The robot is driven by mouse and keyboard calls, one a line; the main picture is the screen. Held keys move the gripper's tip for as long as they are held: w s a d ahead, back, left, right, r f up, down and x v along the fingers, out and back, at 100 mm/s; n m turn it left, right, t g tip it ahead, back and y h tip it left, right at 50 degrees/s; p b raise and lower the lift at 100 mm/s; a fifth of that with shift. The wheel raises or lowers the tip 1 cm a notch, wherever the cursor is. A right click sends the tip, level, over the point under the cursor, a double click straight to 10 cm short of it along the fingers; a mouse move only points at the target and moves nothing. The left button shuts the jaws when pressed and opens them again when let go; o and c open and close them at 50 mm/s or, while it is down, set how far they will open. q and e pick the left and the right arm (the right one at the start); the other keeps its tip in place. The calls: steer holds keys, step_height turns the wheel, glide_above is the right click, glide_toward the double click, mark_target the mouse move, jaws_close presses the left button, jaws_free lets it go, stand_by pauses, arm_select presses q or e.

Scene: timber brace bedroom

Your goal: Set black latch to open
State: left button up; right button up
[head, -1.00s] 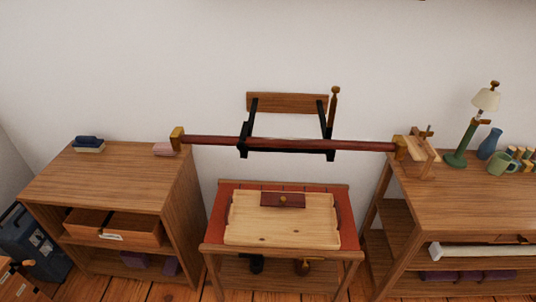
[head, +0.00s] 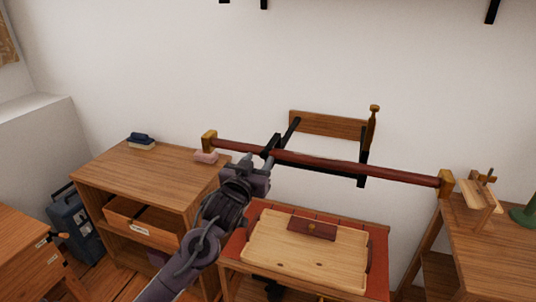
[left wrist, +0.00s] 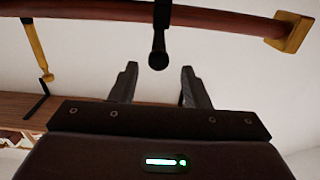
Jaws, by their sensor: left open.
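A dark red bar (head: 330,163) with brass end blocks runs across two black arms of a wooden wall bracket (head: 328,124). In the left wrist view, a slim black piece with a rounded end (left wrist: 158,50) crosses the bar (left wrist: 100,11); it may be the black latch, but I cannot tell its setting. My left gripper (head: 267,161) is at the bar beside the bracket's left black arm, partly hiding it. In the left wrist view my left gripper (left wrist: 160,75) is open and empty, with the rounded black end between and just beyond its fingertips. My right gripper is not in view.
A low table (head: 377,262) with a pale wooden tray (head: 262,252) stands under the bar. A wooden peg (head: 373,125) stands at the bracket's right. Another desk (head: 480,250) is at right.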

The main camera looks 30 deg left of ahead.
mark_target(263, 155)
arm_select(q)
steer(key=shift+p+x, duration=0.3)
steer(key=shift+x, duration=2.05)
steer(key=shift+d, duration=0.15)
steer(key=shift+c, duration=0.2)
jaws_close()
